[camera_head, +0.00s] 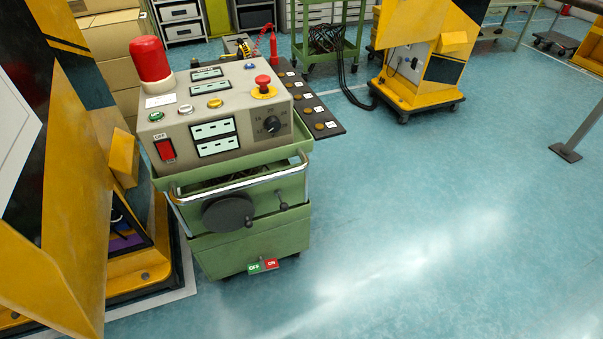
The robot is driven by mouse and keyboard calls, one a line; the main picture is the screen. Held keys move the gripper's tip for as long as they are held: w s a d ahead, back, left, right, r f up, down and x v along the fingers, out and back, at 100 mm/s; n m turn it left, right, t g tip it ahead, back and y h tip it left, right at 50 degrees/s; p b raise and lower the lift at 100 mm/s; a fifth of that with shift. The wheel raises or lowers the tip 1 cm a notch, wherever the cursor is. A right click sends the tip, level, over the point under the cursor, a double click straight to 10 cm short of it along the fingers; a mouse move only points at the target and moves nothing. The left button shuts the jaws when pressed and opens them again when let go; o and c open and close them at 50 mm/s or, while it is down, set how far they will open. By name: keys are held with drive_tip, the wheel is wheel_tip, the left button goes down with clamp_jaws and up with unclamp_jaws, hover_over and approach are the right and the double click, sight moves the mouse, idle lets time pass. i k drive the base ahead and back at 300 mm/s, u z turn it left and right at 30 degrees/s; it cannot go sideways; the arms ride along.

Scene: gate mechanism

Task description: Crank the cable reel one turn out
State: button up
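A dark round disc (228,213), which looks like the cable reel, sits on the front of a green wheeled cart (250,245). A small dark knob shows at the disc's lower right edge. A short dark lever (282,203) with a knob end sticks out from the cart front, right of the disc. I cannot tell whether this lever or the knob on the disc is the crank. No cable is seen coming off the disc. My gripper is not in view.
A control box (225,115) with a red beacon (151,62) tops the cart; a green and red OFF/ON plate (263,266) is at its foot. Yellow machinery (60,200) stands close on the left. Another yellow unit (420,75) stands behind. Blue floor (430,220) on the right is clear.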

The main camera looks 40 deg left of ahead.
sight(232, 212)
drive_tip(key=z, duration=0.7)
drive_tip(key=k, duration=0.9)
drive_tip(key=u, duration=1.05)
drive_tip(key=i, duration=0.5)
drive_tip(key=u, duration=0.05)
